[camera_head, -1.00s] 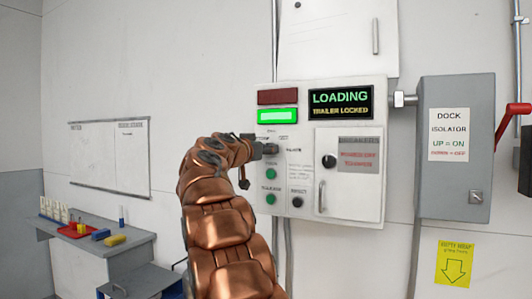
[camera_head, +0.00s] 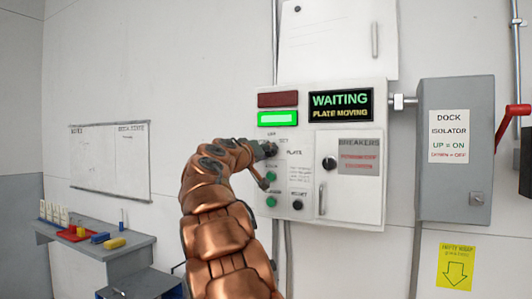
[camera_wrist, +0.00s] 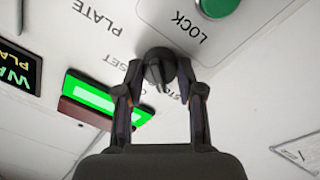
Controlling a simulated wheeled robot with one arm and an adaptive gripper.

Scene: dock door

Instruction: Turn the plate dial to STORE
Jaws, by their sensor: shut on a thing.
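The plate dial (camera_wrist: 158,68) is a small black knob on the white control panel, near the printed word PLATE in the wrist view. My gripper (camera_wrist: 161,72) is shut on it, with one finger on each side. The fingers partly hide the lettering around the dial, so I cannot tell which mark its pointer is on. In the head view the dial (camera_head: 272,149) is mostly covered by my gripper (camera_head: 267,151). The panel display (camera_head: 341,105) reads WAITING and PLATE MOVING. The green lamp (camera_head: 278,118) below the dark red lamp (camera_head: 278,99) is lit.
Green buttons (camera_head: 271,177) and a black RESET knob (camera_head: 298,205) sit below the dial. A breaker door (camera_head: 347,195) with a black knob and handle is to the right. The grey isolator box (camera_head: 455,185) has a red lever (camera_head: 515,125). A workbench (camera_head: 100,245) stands at lower left.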

